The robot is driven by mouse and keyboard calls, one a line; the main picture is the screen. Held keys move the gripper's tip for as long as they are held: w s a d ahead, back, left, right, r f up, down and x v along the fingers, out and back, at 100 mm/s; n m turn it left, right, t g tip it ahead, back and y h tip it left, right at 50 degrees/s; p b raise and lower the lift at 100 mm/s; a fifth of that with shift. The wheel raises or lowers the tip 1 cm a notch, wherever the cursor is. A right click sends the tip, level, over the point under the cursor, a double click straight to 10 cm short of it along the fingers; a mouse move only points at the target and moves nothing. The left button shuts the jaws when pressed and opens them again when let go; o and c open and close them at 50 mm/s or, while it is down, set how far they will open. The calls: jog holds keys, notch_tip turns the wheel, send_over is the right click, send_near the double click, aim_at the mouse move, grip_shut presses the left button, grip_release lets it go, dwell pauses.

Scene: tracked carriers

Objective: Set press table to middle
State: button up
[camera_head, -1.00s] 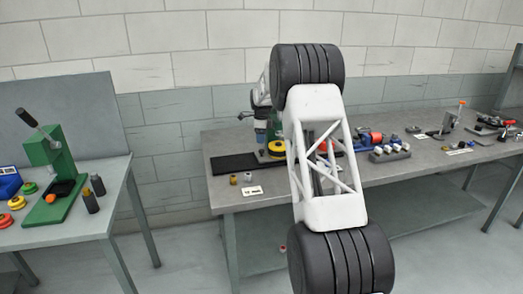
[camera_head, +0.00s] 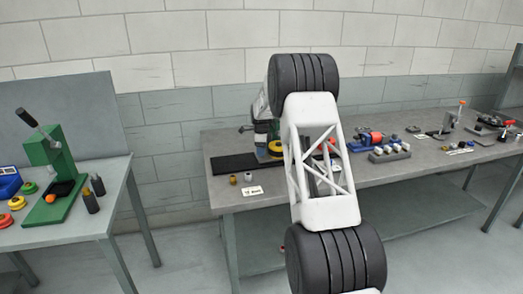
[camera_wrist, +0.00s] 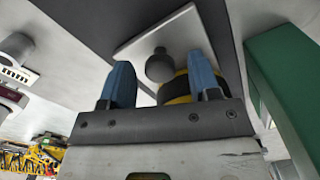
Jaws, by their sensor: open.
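In the wrist view, my gripper (camera_wrist: 160,62) is open, with its two blue fingertips apart. A dark round knob (camera_wrist: 160,68) shows between the fingertips, in front of a pale plate (camera_wrist: 135,48); I cannot tell whether the fingers touch it. A black cylinder with a yellow band (camera_wrist: 179,91) shows beside the right finger. A green upright (camera_wrist: 290,85), probably the press frame, stands at the right. In the head view, my arm hides most of this press, and a yellow ring (camera_head: 275,148) shows there. The position of the press table cannot be told.
A grey block with several knobs (camera_head: 390,155) stands to the right. A green lever press (camera_head: 50,165) stands on the left table.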

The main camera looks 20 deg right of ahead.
grip_shut()
jog(key=a, duration=1.3)
grip_release()
jog(key=shift+r, duration=0.15)
notch_tip(320, 180, up, 8)
jog(key=shift+f, duration=0.2)
dwell(0.3)
